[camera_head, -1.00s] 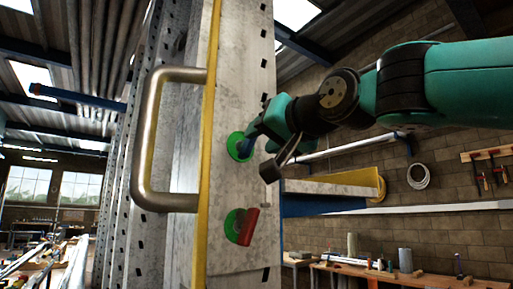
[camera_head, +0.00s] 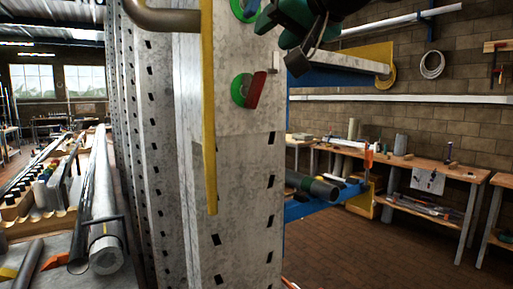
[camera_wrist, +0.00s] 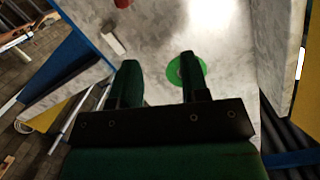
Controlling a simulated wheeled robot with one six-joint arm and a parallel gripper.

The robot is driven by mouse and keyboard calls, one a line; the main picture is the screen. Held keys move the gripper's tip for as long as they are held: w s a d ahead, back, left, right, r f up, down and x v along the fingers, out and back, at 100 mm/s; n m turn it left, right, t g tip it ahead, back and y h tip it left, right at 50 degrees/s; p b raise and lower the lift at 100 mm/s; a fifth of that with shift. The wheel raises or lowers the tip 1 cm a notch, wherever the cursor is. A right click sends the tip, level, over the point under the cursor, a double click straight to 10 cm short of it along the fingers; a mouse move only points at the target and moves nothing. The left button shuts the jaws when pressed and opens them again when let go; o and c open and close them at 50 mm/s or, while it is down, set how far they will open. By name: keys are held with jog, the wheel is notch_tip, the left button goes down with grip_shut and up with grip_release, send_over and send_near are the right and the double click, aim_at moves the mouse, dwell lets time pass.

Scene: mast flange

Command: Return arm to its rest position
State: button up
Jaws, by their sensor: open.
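My gripper (camera_wrist: 158,72) shows in the wrist view with its two dark green fingers apart and nothing between them. In the head view my gripper is at the top, right of the pale metal mast (camera_head: 240,160) and partly cut off. A green disc (camera_head: 243,10) on the mast is at the top edge there. In the wrist view a green disc (camera_wrist: 175,72) lies behind the right finger, which partly hides it. Below the upper disc, another green disc (camera_head: 237,90) carries a red handle (camera_head: 255,90). Whether the fingers touch the mast cannot be told.
A yellow strip (camera_head: 209,130) and a metal handle (camera_head: 165,18) are on the mast. A blue beam (camera_head: 325,76) stands out at right. Workbenches (camera_head: 400,160) line the brick wall. Pipes (camera_head: 105,245) lie at left. Open floor (camera_head: 350,235) shows at lower right.

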jog(key=s+d+f+n+g+h, duration=0.1)
jog(key=s+d+f+g, duration=0.15)
jog(key=f, duration=0.55)
jog(key=s+d+f+n+g+h, duration=0.1)
jog(key=s+d+f+g, duration=0.2)
jog(key=f, duration=0.6)
jog(key=s+d+f+g+h, duration=0.15)
jog(key=s+f, duration=0.25)
jog(key=f, duration=0.4)
jog(key=s+d+f+n+g, duration=0.1)
jog(key=s+d+f+g, duration=0.1)
jog(key=s+f, duration=0.4)
jog(key=s+d+f+n+g+h, duration=0.1)
jog(key=s+d+f+g, duration=0.1)
jog(key=s+f+g, duration=0.2)
jog(key=s+f, duration=0.2)
jog(key=s, duration=0.2)
jog(key=shift+s+d+f, duration=0.15)
jog(key=shift+d+f, duration=0.15)
jog(key=shift+f, duration=0.05)
